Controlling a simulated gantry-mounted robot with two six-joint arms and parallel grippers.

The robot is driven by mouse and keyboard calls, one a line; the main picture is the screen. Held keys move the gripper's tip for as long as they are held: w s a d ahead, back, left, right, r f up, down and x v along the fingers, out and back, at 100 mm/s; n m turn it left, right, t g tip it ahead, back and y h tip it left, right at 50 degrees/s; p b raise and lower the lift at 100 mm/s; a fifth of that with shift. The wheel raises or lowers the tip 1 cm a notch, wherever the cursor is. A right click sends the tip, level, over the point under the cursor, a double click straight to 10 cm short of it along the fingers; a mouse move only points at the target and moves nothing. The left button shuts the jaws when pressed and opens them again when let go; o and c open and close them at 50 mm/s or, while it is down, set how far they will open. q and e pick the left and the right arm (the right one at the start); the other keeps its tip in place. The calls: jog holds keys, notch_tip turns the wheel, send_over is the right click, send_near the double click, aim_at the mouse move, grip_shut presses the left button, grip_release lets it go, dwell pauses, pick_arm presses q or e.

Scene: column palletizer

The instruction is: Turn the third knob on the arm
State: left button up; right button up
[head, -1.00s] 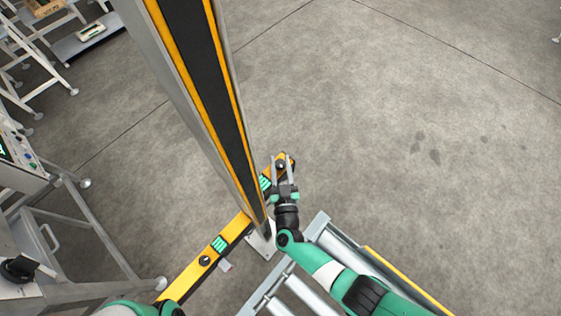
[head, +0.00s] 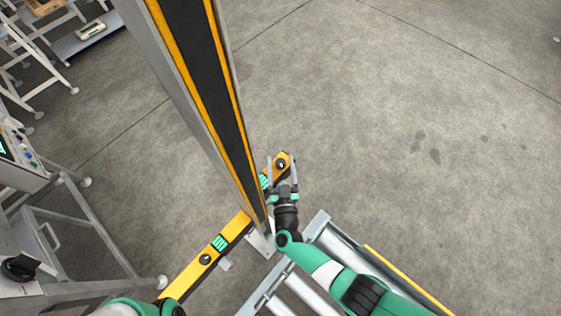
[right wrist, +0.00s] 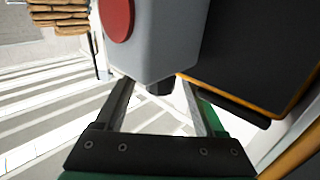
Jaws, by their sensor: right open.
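The yellow arm (head: 237,226) runs diagonally past the foot of the column in the head view. A black knob (head: 281,164) sits near its far end, and another black knob (head: 205,260) sits on its near part. Green panels (head: 219,243) lie along it. My right gripper (head: 282,163) is open at the far end, its fingers apart on either side of the far knob. In the right wrist view, a grey housing with a red disc (right wrist: 116,18) fills the upper middle, and a dark piece (right wrist: 160,88) shows below it between the fingers. My left gripper is out of view.
The tall column (head: 205,100) with a black and yellow face stands just left of my right gripper. A roller conveyor (head: 300,290) lies below it. A metal stand (head: 95,230) with controls is at the left. The floor at right is clear.

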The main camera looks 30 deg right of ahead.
jog(key=p+v, duration=0.3)
jog(key=v, duration=0.8)
jog(key=shift+s, duration=0.15)
